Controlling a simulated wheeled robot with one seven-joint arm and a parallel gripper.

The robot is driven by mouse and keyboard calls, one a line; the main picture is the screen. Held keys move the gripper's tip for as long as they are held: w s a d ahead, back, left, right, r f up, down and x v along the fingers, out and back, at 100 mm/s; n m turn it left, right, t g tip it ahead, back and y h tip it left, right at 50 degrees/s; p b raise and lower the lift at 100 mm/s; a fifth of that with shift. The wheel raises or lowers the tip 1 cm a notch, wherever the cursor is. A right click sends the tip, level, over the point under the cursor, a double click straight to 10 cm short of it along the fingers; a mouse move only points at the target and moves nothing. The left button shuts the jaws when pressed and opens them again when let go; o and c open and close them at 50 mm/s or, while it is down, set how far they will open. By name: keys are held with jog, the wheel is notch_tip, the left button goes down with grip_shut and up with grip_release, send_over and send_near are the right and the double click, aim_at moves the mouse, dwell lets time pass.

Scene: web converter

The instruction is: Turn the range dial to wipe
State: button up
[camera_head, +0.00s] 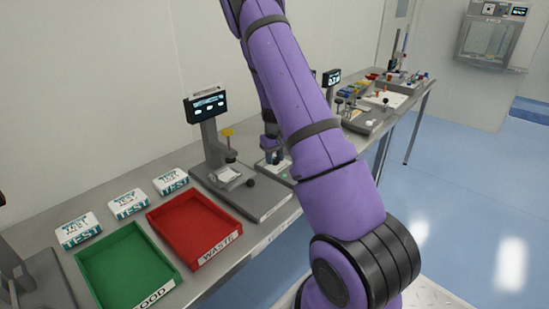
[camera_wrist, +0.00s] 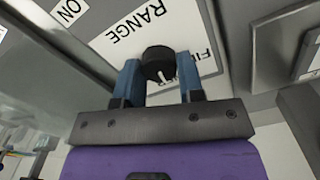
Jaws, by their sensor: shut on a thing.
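The range dial is a round black knob (camera_wrist: 157,58) with a white pointer mark, in the upper middle of the wrist view. It stands on a white plate (camera_wrist: 112,38) lettered "RANGE", with a second, partly covered word starting "FI" at its right. My gripper (camera_wrist: 159,72) has its two blue fingers on either side of the knob, closed on it. The pointer mark slants down and slightly right in the wrist view. In the head view my gripper (camera_head: 271,150) is low over the bench beside the grey test station, and the dial is hidden there.
A green tray (camera_head: 82,261) and a red tray (camera_head: 155,229) marked "WASTE" lie at the left. Several white "TEST" boxes (camera_head: 128,203) stand behind them. A grey station (camera_head: 214,141) with a dark display stands close left of my gripper. More equipment fills the bench's far end.

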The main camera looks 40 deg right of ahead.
aim_at(275, 158)
jog(key=m, duration=0.5)
jog(key=shift+d, duration=0.1)
jog(key=m, duration=0.5)
jog(key=shift+s, duration=0.1)
jog(key=shift+m, duration=0.3)
jog(key=o, duration=0.9)
notch_tip(275, 158, up, 11)
jog(key=shift+f, duration=0.1)
dwell(0.3)
